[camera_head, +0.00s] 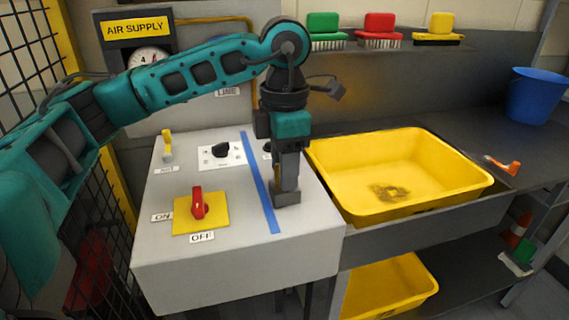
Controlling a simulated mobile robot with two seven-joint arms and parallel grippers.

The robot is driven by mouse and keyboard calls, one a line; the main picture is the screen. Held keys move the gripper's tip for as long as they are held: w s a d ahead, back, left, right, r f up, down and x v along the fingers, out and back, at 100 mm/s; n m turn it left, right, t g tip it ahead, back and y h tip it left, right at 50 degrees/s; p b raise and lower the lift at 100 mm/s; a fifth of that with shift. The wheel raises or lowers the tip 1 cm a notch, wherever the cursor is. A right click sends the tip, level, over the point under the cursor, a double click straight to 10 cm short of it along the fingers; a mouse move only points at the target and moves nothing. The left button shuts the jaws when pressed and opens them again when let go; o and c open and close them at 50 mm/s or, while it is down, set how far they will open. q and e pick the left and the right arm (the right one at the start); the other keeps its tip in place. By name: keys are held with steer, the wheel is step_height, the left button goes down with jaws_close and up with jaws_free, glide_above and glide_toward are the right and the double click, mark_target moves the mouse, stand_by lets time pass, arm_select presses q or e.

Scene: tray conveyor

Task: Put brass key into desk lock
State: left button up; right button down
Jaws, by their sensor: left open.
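My left gripper (287,198) points down over the right part of the grey console top (160,250), right of the blue stripe. It is open, and its fingertips are close to the surface; I cannot tell whether they touch it. I cannot make out a brass key; a small one could be hidden behind or under the gripper. No desk lock is clearly recognisable. A small dark part (267,147) shows partly behind the gripper, too hidden to identify. My right gripper is not in view.
The console carries a red rotary switch (198,205), a black knob (221,150) and a yellow upright lever (167,147). A yellow tray (450,200) stands to the right, with an orange-handled tool (503,165) and blue bucket (535,97) beyond.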

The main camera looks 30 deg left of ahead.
arm_select(q)
step_height(320, 180, up, 13)
steer(key=p, duration=0.3)
steer(key=shift+f, duration=0.1)
stand_by(0.4)
